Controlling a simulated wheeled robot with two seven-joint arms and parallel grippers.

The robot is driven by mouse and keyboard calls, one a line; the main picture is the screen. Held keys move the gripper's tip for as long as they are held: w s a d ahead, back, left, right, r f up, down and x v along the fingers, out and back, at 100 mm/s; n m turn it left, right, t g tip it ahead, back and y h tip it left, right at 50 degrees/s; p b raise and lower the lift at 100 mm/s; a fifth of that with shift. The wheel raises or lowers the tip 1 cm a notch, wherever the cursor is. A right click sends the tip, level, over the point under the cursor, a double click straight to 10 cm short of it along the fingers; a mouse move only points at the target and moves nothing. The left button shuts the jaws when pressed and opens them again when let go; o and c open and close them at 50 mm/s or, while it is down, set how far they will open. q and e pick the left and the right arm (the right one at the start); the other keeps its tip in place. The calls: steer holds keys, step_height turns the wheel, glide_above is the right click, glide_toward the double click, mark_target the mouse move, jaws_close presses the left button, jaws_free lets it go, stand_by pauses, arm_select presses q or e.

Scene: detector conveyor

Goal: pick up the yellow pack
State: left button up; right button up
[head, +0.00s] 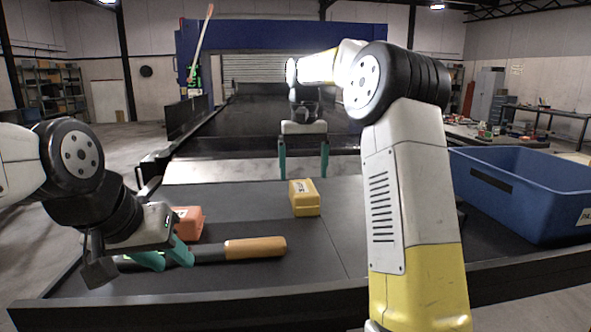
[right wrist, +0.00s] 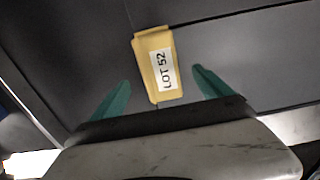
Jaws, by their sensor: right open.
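The yellow pack (head: 304,198) lies on the dark conveyor belt near the middle of the head view. In the right wrist view the yellow pack (right wrist: 143,62) has a white "LOT 52" label facing me. My right gripper (head: 304,174) is open and empty, fingers pointing down, above and just behind the pack. In the right wrist view the pack shows centred between the spread green fingers (right wrist: 162,82), with no contact visible. My left gripper (head: 174,263) is low at the left, by a dark rod with an orange-brown handle (head: 255,247); whether it grips it is unclear.
An orange-red box (head: 187,222) lies behind my left gripper. A blue bin (head: 530,190) stands at the right. The belt has a raised dark front edge (head: 200,311). A blue scanner housing (head: 270,45) stands at the back. The belt right of the yellow pack is clear.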

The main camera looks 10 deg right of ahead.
mark_target(303, 188)
steer(key=shift+f, duration=3.9)
jaws_close()
steer(key=shift+s+a, duration=0.1)
steer(key=shift+s, duration=0.05)
